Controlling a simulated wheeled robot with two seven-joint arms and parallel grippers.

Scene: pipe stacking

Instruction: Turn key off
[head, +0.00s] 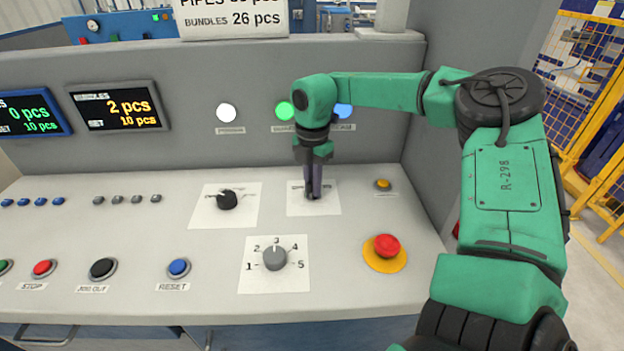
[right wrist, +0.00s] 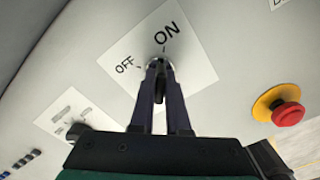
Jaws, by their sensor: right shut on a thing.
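The key switch sits on a white label plate (head: 328,206) on the sloping console. In the right wrist view the plate (right wrist: 190,75) reads OFF on the left and ON at the upper right. My right gripper (head: 313,194) points down at the switch and is shut on the key (right wrist: 159,90). The fingers cover most of the key and lock, so I cannot tell exactly which mark the key points to. My left gripper is not in view.
A black selector knob (head: 227,201) stands left of the key. A grey five-position dial (head: 275,258) is in front. A red emergency button (head: 386,246) and small yellow button (head: 383,184) lie to the right. Lit lamps, including a white one (head: 226,112), line the upright panel behind.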

